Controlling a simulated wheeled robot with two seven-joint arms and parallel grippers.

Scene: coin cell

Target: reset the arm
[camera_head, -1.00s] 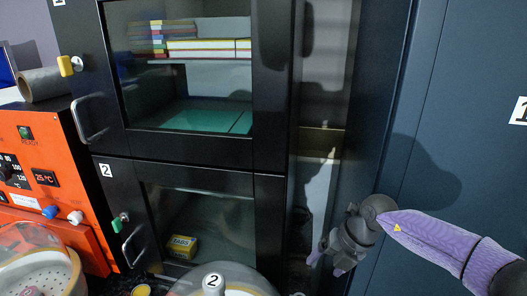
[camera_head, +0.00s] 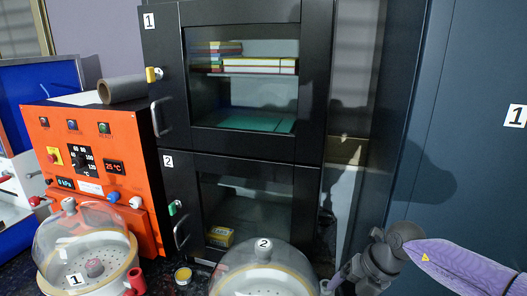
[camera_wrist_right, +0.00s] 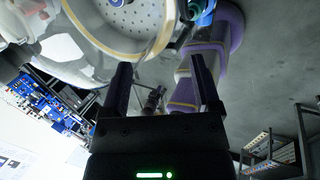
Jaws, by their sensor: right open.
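My right arm, with a purple sleeve, comes in from the right edge of the head view. Its gripper (camera_head: 340,281) is low in that view, beside the glass dome marked 2 (camera_head: 262,275), and the fingertips are hard to make out there. In the right wrist view my right gripper (camera_wrist_right: 163,72) has its two dark fingers spread apart with nothing between them. A white perforated plate with a tan rim (camera_wrist_right: 115,25) shows beyond the fingers. My left gripper is not in view.
A black two-door cabinet (camera_head: 240,152) stands in the middle, both doors closed. An orange control box (camera_head: 90,150) is at its left, with a glass dome marked 1 (camera_head: 88,235) in front. A dark blue panel (camera_head: 470,110) fills the right.

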